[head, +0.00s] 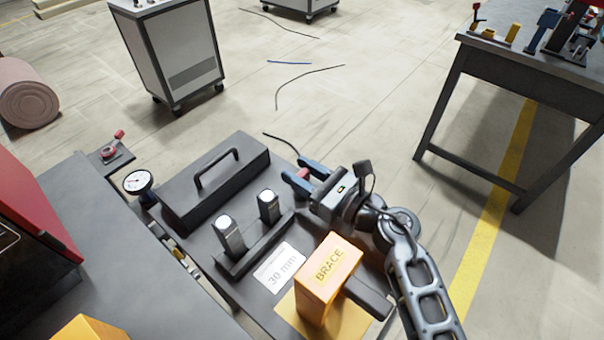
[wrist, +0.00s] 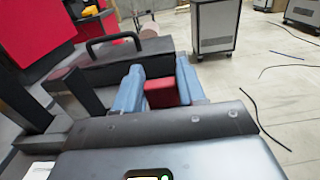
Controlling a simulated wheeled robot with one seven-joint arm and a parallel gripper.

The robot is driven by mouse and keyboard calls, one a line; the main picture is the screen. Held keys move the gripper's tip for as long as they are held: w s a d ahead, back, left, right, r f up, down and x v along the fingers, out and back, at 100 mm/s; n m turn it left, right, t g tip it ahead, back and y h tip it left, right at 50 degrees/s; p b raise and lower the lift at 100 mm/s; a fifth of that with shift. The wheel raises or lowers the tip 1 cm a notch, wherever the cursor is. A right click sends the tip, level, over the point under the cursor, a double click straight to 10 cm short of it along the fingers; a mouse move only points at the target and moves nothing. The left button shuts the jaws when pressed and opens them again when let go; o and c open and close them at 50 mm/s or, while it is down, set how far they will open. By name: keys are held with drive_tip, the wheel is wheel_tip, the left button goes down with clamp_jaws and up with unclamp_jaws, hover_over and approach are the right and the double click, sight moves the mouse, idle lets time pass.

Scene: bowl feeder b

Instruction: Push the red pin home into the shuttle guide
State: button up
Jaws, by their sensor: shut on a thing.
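My gripper (head: 306,177) has blue fingers and is at the right edge of the dark bench, beside the handled box. It is shut on a red block-like piece, which I take for the red pin (head: 303,173). In the wrist view the red pin (wrist: 161,94) sits between the two blue fingers (wrist: 160,90), in front of the dark box. Its lower end is hidden by my gripper's body. I cannot make out for certain which part is the shuttle guide, or whether the pin touches it.
A dark box with a handle (head: 214,182), two posts with light tops (head: 231,236), a "30 mm" plate (head: 280,268) and an orange BRACE block (head: 328,280) crowd the bench near my arm. A dial gauge (head: 138,182) stands left. Open floor lies beyond.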

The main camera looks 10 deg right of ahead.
sight(302, 173)
drive_tip(key=shift+r, duration=0.5)
wheel_tip(302, 173, up, 2)
drive_tip(key=shift+r, duration=0.25)
drive_tip(key=s+d+r, duration=0.3)
drive_tip(key=d+r, duration=0.4)
drive_tip(key=d, duration=0.4)
drive_tip(key=shift+s, duration=0.35)
